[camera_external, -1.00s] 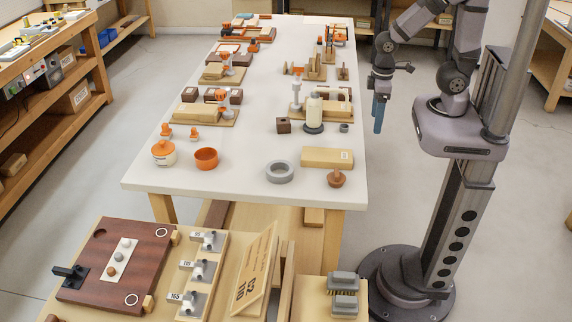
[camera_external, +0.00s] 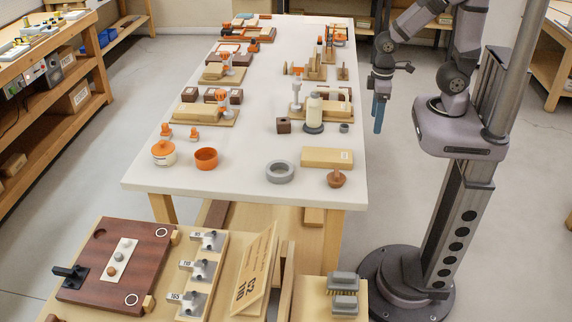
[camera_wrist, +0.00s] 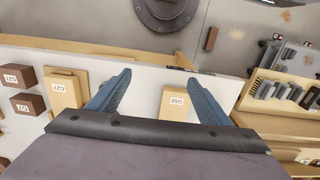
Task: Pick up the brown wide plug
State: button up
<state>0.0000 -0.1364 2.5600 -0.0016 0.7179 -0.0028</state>
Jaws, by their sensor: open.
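The brown wide plug (camera_external: 336,178) stands upright near the front right corner of the white table (camera_external: 245,180), its small knob on top. I cannot make it out in the wrist view. My gripper (camera_external: 378,112) hangs with its blue fingers down, off the table's right edge and apart from the plug, farther back than it. In the wrist view my gripper's two blue fingers (camera_wrist: 160,88) are spread wide with nothing held between them. A pale block labelled 250 (camera_wrist: 176,104) shows beyond the gap.
A pale wooden block (camera_external: 326,157) lies just behind the plug. A grey ring (camera_external: 280,171) lies to its left, then an orange cup (camera_external: 206,158) and an orange-lidded jar (camera_external: 163,153). The tabletop around the plug's front side is clear.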

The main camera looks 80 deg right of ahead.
jog(key=shift+c, duration=1.4)
jog(key=shift+r, duration=0.1)
